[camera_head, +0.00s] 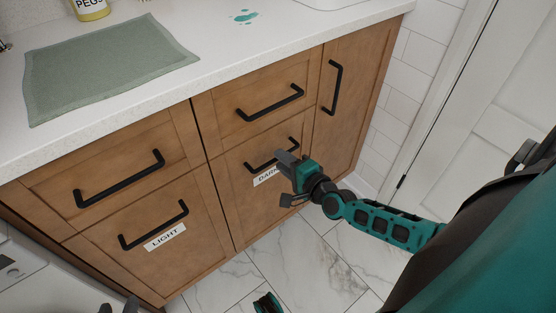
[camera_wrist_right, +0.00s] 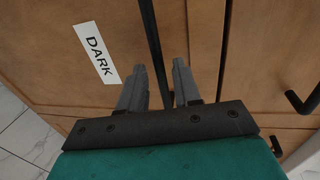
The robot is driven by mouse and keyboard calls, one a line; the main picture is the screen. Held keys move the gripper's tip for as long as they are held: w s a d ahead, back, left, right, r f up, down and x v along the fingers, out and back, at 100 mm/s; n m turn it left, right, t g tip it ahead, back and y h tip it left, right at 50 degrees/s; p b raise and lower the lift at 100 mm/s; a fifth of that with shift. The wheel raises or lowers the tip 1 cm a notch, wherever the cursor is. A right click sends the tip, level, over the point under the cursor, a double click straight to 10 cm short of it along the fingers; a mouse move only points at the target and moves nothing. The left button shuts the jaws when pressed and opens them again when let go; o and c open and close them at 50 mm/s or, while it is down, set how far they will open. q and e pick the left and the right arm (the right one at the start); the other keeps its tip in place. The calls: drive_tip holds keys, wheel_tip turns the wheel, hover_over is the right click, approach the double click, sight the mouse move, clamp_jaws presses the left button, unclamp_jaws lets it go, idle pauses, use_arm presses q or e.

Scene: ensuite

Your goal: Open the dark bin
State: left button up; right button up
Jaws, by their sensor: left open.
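The dark bin is a wooden drawer front with a white DARK label, partly covered in the head view (camera_head: 264,178) and fully readable in the right wrist view (camera_wrist_right: 96,54). Its black bar handle (camera_head: 258,164) is partly hidden behind my right gripper (camera_head: 288,172). In the right wrist view the handle (camera_wrist_right: 152,50) runs between the two fingers of my right gripper (camera_wrist_right: 162,85), which stand apart with a gap. The drawer is closed, flush with the cabinet. My left gripper (camera_head: 119,306) shows only its dark fingertips at the bottom left edge, open and away from the bin.
A LIGHT drawer (camera_head: 165,237) is closed to the left. More closed drawers and a door (camera_head: 345,95) with black handles surround the bin. A green mat (camera_head: 105,68) lies on the counter (camera_head: 225,55). Marble floor (camera_head: 310,265) is clear in front; a white door stands right.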

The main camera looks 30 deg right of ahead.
drive_tip(key=shift+x, duration=1.4)
clamp_jaws()
